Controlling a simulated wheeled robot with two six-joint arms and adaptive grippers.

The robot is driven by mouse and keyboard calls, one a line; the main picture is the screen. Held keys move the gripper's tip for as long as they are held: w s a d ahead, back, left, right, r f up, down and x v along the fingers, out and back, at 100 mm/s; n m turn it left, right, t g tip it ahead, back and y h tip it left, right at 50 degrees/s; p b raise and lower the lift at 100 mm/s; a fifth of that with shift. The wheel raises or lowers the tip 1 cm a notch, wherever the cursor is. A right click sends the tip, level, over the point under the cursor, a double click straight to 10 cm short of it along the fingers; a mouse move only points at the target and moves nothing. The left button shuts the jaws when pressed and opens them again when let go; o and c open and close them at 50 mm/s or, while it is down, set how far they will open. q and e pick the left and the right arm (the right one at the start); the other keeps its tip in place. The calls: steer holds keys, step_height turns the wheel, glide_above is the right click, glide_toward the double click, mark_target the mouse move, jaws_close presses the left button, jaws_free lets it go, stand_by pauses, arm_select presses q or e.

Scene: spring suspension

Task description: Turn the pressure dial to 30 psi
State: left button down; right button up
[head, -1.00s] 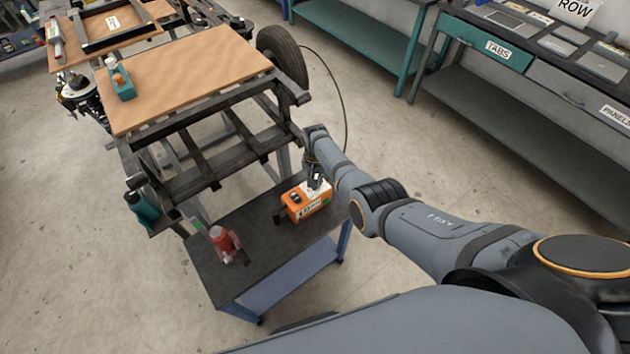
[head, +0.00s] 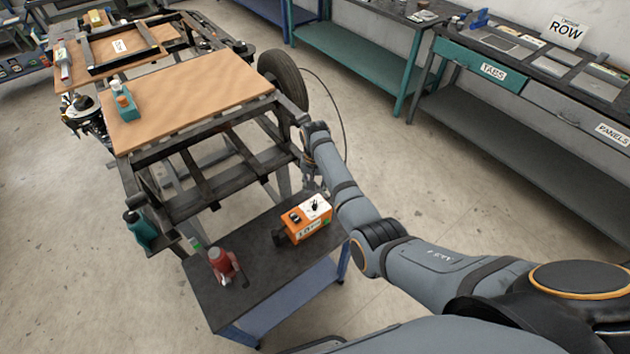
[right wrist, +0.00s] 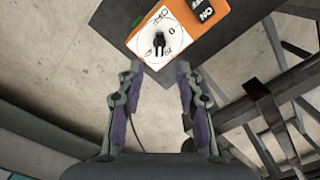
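The orange box (head: 306,228) stands on the dark top of a small cart. Its top has a white dial plate (head: 317,207) with a black knob. In the right wrist view the dial plate (right wrist: 175,45) and black knob (right wrist: 158,42) show at the top, just beyond my fingertips. Marks ring the knob, but they are too small to read surely, so I cannot tell its setting. My right gripper (right wrist: 160,69) is open and empty, its fingers apart from the knob. In the head view my right gripper (head: 308,174) is behind the box, partly hidden by my arm. My left gripper is not in view.
A red bottle-like object (head: 222,265) stands on the cart (head: 215,300), left of the box. A dark metal frame with a wooden board (head: 190,90) and a tire (head: 284,80) is behind the cart. Benches line the right side. A black switch (right wrist: 205,12) is beside the dial.

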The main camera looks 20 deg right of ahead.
steer(key=shift+r, duration=1.6)
